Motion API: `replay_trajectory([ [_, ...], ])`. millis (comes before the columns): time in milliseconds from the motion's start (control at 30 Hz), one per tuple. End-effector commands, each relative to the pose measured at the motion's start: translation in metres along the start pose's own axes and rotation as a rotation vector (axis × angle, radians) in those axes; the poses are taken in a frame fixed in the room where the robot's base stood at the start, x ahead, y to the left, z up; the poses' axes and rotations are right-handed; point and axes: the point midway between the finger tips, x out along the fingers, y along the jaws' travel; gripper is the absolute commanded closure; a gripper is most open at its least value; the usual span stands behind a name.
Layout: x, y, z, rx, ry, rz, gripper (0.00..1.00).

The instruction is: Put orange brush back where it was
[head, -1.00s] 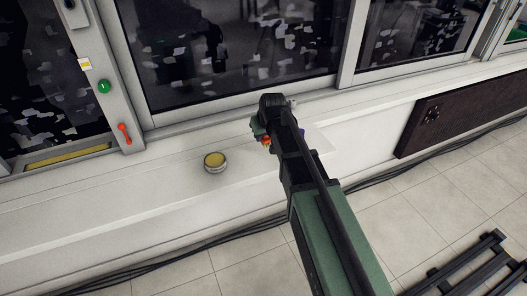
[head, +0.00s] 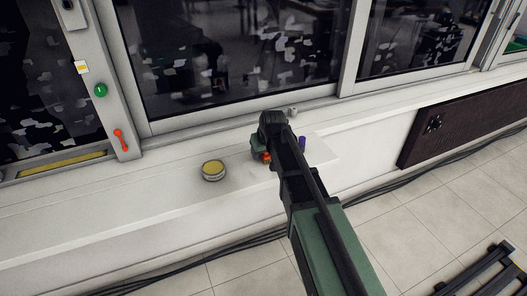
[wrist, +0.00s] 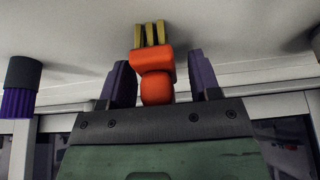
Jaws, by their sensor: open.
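The orange brush (wrist: 155,75) has a rounded orange body and yellow bristles. In the wrist view it is between the two purple fingers of my gripper (wrist: 160,82), with a gap visible on each side. Its bristles point toward the white surface; whether they touch it is hard to tell. In the head view only a small orange bit of the brush (head: 266,157) shows beside my arm, and the arm hides most of my gripper. My gripper is open around the brush, low over the white window sill (head: 120,205).
A round tin with a yellow top (head: 213,170) stands on the sill to the left. A purple item (head: 301,143) stands just right of my gripper; a purple and grey item (wrist: 20,88) shows in the wrist view. The window (head: 220,60) rises behind. The sill's left part is clear.

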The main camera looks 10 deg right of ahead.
Motion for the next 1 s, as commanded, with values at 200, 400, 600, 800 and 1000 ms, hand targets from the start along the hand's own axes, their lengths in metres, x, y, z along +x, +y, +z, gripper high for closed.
replay_trajectory([
  [200,-0.019,0.0,-0.003,0.0,0.0,0.0,0.43],
  [400,-0.071,0.0,-0.005,0.0,0.0,0.0,0.43],
  [600,-0.118,0.0,-0.004,0.001,0.0,0.0,0.43],
  [800,-0.125,0.0,-0.001,0.001,-0.001,0.0,0.43],
  [1000,-0.155,-0.027,0.103,0.086,-0.199,0.002,0.43],
])
